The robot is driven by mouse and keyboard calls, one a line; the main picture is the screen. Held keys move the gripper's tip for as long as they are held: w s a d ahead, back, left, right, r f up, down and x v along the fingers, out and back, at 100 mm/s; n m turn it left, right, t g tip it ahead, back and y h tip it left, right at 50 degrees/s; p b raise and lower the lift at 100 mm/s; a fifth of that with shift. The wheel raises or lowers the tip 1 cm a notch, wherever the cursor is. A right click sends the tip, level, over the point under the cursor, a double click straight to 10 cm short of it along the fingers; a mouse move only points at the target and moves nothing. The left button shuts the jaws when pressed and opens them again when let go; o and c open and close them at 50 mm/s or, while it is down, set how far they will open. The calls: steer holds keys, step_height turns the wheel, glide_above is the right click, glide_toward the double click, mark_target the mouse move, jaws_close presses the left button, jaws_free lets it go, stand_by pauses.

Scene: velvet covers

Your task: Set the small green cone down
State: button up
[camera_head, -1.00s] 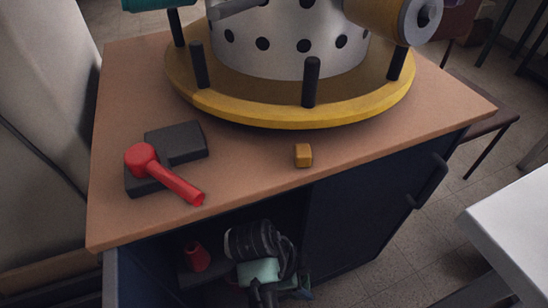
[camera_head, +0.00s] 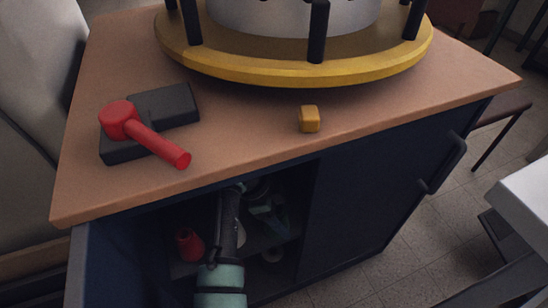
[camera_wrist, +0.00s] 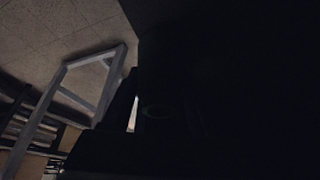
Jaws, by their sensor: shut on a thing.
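My arm reaches into the open, dark left compartment of the cabinet under the table in the head view. My gripper (camera_wrist: 130,115) is only a dark shape in the wrist view, with a thin light sliver beside it. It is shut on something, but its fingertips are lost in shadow. I cannot make out the small green cone in either view; it is hidden or too dark. A small red cone-like thing (camera_head: 188,244) stands inside the compartment, left of my arm.
The table top (camera_head: 240,140) above carries a red hammer-like thing (camera_head: 145,133) on a dark block (camera_head: 165,105), an orange cube (camera_head: 309,119) and a large yellow-rimmed drum (camera_head: 290,68). The cabinet's open door (camera_head: 95,270) stands at left. The right door (camera_head: 370,190) is shut.

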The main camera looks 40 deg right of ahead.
steer(key=shift+w+d+b, duration=0.25)
steer(key=shift+w+b, duration=0.1)
steer(key=shift+w, duration=0.55)
steer(key=w+b, duration=0.2)
steer(key=w, duration=0.1)
steer(key=shift+d+f, duration=0.15)
steer(key=shift+d, duration=0.2)
steer(key=shift+w+f+b, duration=0.15)
steer(key=shift+b, duration=0.2)
steer(key=shift+f, duration=0.15)
steer(key=o, duration=1.1)
